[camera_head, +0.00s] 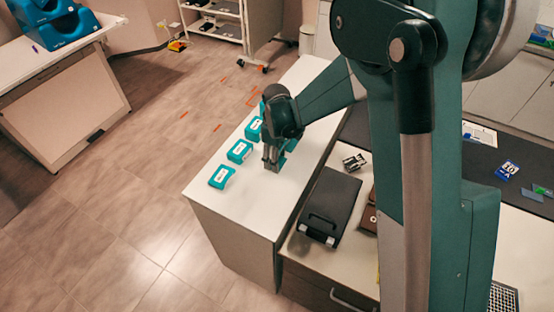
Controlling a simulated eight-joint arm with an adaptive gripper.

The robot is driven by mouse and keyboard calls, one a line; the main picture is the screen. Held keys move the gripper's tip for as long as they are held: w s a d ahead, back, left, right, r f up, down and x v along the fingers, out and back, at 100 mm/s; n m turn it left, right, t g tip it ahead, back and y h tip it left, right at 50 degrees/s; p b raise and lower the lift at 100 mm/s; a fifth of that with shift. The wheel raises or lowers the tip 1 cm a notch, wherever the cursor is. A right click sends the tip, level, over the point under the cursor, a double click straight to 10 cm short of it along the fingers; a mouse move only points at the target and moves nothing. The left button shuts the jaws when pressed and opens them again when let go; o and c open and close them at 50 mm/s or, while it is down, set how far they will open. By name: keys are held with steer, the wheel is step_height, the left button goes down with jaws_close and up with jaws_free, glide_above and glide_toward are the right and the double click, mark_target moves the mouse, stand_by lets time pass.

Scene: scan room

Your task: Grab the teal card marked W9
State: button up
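Several teal cards with white labels lie in a row on the white counter (215,200). The nearest card (221,177) is at the left, a second card (240,151) lies behind it, and a third card (254,130) is partly covered by my arm. The labels are too small to read, so I cannot tell which is W9. My gripper (271,163) points down just right of the row, low over the counter. Teal shows beside its fingers; I cannot tell whether it is a card or part of my arm. The finger opening is not clear.
A black case (330,205) with a handle lies on the lower surface right of the counter. A small dark object (354,162) sits behind it. A blue card marked 10 (507,170) lies at the far right. The counter's near left end is clear.

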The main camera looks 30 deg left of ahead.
steer(key=shift+r, duration=4.95)
